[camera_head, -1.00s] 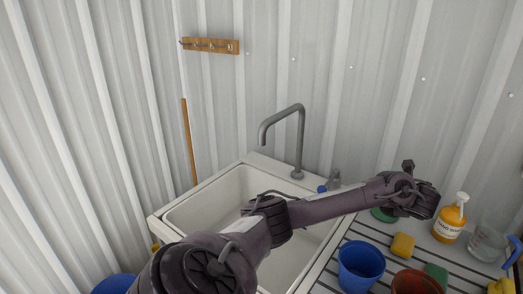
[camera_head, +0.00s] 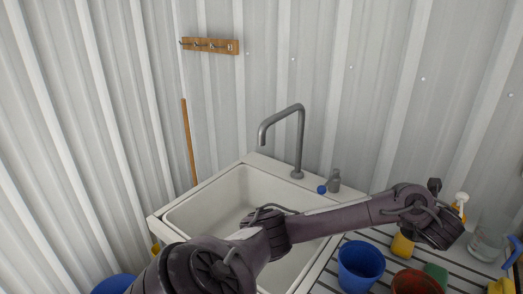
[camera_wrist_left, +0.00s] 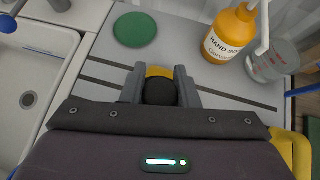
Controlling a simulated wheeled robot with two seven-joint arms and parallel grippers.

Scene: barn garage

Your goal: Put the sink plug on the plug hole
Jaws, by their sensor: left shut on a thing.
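My left gripper (camera_wrist_left: 161,80) is above the draining board at the sink's right; in the head view (camera_head: 440,230) its dark wrist hides its fingers. In the left wrist view it is shut on a dark, rounded thing (camera_wrist_left: 160,93), apparently the sink plug. A yellow sponge (camera_wrist_left: 160,71) shows behind it; it also shows in the head view (camera_head: 402,246). The white sink (camera_head: 205,208) lies to the left, and its dark plug hole (camera_wrist_left: 28,99) shows uncovered at the left wrist view's left edge. My arm hides the hole in the head view. My right gripper is not in view.
A grey tap (camera_head: 300,140) rises at the sink's back, with a small blue item (camera_head: 322,189) beside it. The board holds a blue cup (camera_head: 360,263), green disc (camera_wrist_left: 135,30), soap bottle (camera_wrist_left: 230,35) and glass jug (camera_wrist_left: 272,62).

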